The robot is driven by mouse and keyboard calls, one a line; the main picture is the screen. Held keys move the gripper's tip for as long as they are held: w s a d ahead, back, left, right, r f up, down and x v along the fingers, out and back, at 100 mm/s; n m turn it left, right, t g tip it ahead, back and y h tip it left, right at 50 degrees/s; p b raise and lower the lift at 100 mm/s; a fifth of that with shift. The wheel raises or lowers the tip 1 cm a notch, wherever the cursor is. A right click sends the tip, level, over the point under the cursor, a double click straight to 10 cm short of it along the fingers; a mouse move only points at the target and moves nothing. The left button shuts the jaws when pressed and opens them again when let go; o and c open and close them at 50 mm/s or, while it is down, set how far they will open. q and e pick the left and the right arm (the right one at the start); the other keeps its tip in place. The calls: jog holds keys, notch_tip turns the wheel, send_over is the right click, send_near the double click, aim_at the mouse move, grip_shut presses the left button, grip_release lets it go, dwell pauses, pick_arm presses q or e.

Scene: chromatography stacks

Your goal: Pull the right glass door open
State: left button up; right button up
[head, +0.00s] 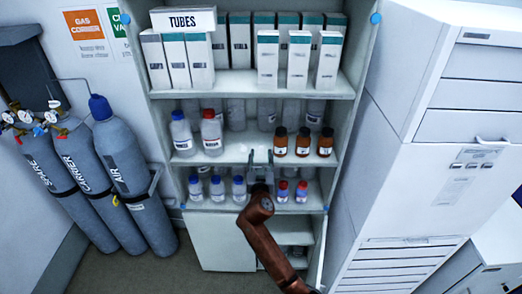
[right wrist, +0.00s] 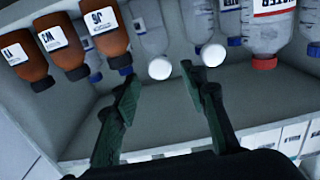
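The cabinet (head: 345,150) stands in the middle of the head view, its upper shelves visible. I cannot make out a separate glass pane or handle on its front; any glass is too clear to tell. My right gripper (head: 260,161) is in front of the middle of the bottle shelves. In the right wrist view, which is upside down, my right gripper (right wrist: 158,77) has its two dark fingers apart. I see nothing clearly held; a white round cap shows between the fingertips, apparently farther back. My left gripper is not in view.
Brown bottles (head: 303,142), blue-capped bottles (head: 239,189) and a red-capped bottle (head: 212,131) stand on the shelves. White boxes (head: 298,58) are above. Below, a white door (head: 222,242) is beside an open compartment. Gas cylinders (head: 127,160) stand left; a drawer cabinet (head: 420,190) stands right.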

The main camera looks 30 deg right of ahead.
jog(key=shift+x, duration=1.25)
jog(key=shift+c, duration=0.5)
grip_shut()
